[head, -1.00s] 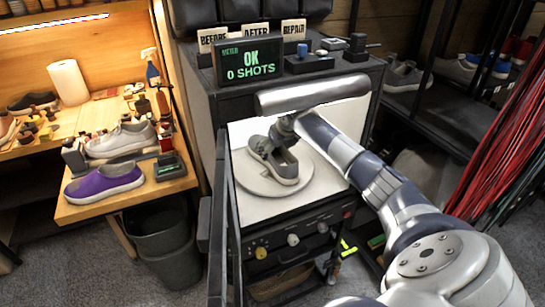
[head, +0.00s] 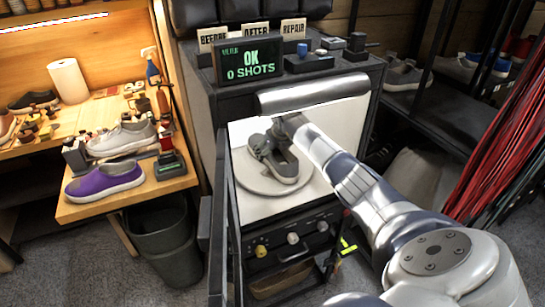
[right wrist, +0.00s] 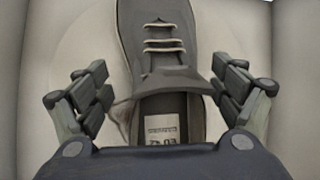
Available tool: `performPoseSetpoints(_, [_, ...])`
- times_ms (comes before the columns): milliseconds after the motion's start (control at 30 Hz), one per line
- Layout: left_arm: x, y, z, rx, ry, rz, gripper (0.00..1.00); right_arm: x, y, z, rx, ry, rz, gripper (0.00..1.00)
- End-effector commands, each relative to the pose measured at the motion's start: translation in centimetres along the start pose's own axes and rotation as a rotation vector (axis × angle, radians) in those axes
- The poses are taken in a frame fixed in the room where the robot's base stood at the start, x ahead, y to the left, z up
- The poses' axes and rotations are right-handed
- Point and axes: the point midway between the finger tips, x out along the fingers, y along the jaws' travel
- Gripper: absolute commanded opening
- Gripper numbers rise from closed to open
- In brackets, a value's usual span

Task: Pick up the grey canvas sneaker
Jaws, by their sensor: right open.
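The grey canvas sneaker (head: 283,166) lies on a round pale turntable (head: 262,187) inside a white-walled booth. In the right wrist view the sneaker (right wrist: 160,35) shows its laces, tongue and a label in its opening. My right gripper (head: 268,138) is over the sneaker in the head view, its fingers partly hidden. In the right wrist view the right gripper (right wrist: 160,103) is open, one finger on each side of the shoe around the tongue and opening. I cannot tell whether the fingers touch it. My left gripper is not in view.
The booth's door (head: 229,230) stands open at the left. A light bar (head: 313,94) crosses the booth's top front edge. A purple sneaker (head: 104,182) and a light grey sneaker (head: 122,139) are on the wooden bench. Red cords (head: 510,140) hang at the right.

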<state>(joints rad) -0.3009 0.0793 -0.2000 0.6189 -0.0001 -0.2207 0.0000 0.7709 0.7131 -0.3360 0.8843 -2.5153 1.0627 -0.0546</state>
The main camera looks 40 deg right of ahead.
Motion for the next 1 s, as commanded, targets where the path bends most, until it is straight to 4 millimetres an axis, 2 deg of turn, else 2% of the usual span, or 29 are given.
performPoseSetpoints(100, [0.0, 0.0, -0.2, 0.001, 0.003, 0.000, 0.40, 0.0, 0.0, 0.0, 0.000, 0.000, 0.000, 0.87])
performPoseSetpoints(367, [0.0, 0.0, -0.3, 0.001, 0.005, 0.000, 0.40, 0.0, 0.0, 0.0, 0.000, 0.000, 0.000, 0.28])
performPoseSetpoints(767, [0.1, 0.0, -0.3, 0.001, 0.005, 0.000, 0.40, -0.3, -0.1, 0.3, 0.000, -0.002, 0.000, 0.27])
performPoseSetpoints(867, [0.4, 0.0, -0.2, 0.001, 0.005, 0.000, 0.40, -0.9, -0.2, 0.7, 0.000, -0.005, 0.000, 0.27])
performPoseSetpoints(1000, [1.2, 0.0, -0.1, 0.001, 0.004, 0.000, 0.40, -2.8, -0.6, 1.9, -0.001, -0.009, -0.002, 0.27])
